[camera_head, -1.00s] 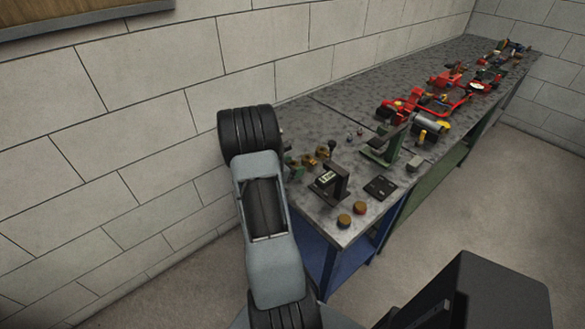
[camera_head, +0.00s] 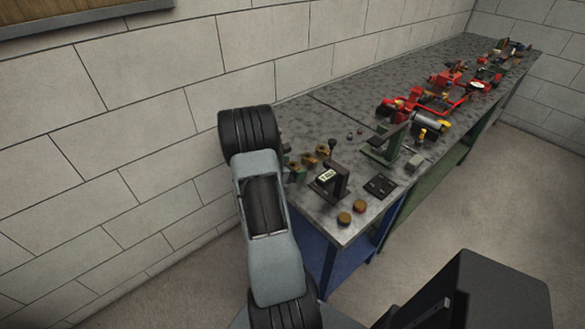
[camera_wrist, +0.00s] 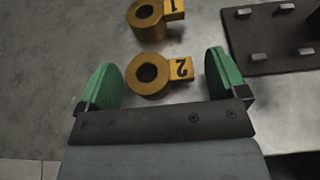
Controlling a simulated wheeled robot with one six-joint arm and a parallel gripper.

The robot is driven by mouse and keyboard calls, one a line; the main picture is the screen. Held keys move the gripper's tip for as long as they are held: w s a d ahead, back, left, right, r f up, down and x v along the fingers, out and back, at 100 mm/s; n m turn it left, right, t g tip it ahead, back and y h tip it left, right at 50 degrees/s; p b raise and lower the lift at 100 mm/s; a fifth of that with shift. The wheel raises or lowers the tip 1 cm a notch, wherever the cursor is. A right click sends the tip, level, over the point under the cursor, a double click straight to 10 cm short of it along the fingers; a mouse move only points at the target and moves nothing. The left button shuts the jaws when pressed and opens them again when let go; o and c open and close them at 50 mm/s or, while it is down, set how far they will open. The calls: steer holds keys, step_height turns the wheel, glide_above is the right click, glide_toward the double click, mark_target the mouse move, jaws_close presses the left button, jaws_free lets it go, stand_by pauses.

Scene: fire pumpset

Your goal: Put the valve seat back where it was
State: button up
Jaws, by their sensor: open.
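A brass ring with a dark round hole and a yellow tag marked 2 (camera_wrist: 148,86) sits between the fingers of my gripper (camera_wrist: 163,80) in the wrist view. My gripper is open, with two green fingers. Which ring is the valve seat I cannot tell. In the head view several small brass pieces (camera_head: 309,160) stand near the bench's left edge; my arm hides my fingertips there.
The grey workbench (camera_head: 330,218) runs along the block wall. A dark plate with several pegs (camera_wrist: 270,35) lies right of the rings. Red assemblies (camera_head: 440,100) fill the far bench.

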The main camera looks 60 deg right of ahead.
steer(key=shift+r+p, duration=0.3)
steer(key=shift+p, duration=0.05)
steer(key=a+r+m+t+y, duration=0.2)
steer(key=a+r+m+y, duration=0.2)
steer(key=a, duration=1)
steer(key=a+r+m+t+y, duration=0.3)
steer(key=a+r+m+y, duration=0.1)
steer(key=a, duration=1.1)
steer(key=a+r+m+t+y+b, duration=0.1)
steer(key=a+r+m+t+y, duration=0.2)
steer(key=a, duration=1.1)
step_height(320, 180, up, 4)
steer(key=m+y, duration=0.2)
steer(key=m, duration=0.1)
steer(key=shift+s+a, duration=0.2)
steer(key=shift+a, duration=0.1)
